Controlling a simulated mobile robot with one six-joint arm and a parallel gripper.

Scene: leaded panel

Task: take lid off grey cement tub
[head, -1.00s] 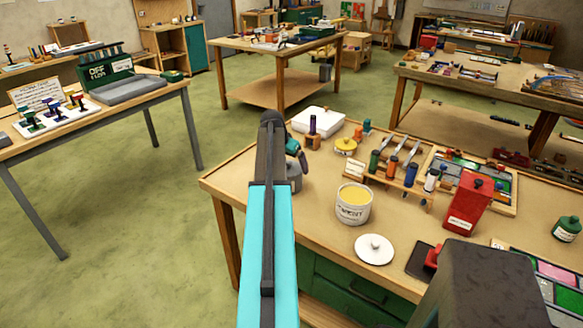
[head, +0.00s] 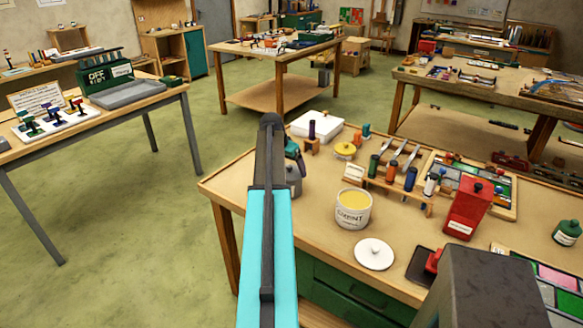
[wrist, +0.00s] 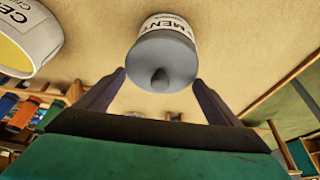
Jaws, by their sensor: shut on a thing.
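The grey cement tub (head: 295,183) stands near the table's left edge, partly hidden by my arm. In the wrist view its pale label (wrist: 166,23) shows behind its grey lid (wrist: 165,62), which has a small dark knob facing the camera. My gripper (wrist: 160,77) has one finger on each side of the lid and is shut on it. The lid appears to sit on the tub; I see no gap. In the head view my gripper (head: 292,149) is above the tub and mostly hidden by the arm.
An open white cement tub (head: 352,210) with yellow contents stands to the right, also in the wrist view (wrist: 25,38). A white lid (head: 374,253) lies in front of it. A rack of coloured-handled tools (head: 391,178) and a red canister (head: 467,208) stand further right.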

